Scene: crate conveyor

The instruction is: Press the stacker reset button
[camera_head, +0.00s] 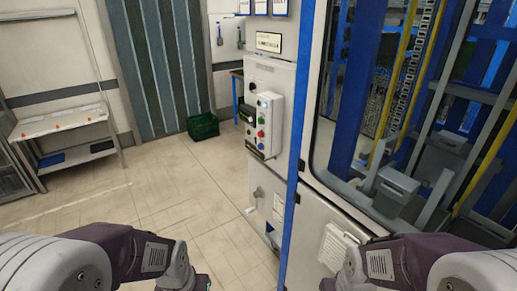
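A light grey control box (265,125) with a column of small coloured buttons is mounted on the side of a tall cabinet (269,75), right of the picture's middle. I cannot tell which button is the stacker reset; the labels are too small to read. My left gripper (202,283) is at the bottom edge, well below and left of the box, mostly cut off. My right gripper (327,285) is also at the bottom edge, below and right of the box, mostly cut off. Neither gripper touches the box, and the fingers of both are not clear.
A caged machine (410,120) with blue posts and yellow bars stands on the right, its white lower panel (328,240) close to my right arm. A green crate (203,126) sits on the floor by the back wall. A side table (60,122) stands left. The tiled floor between is clear.

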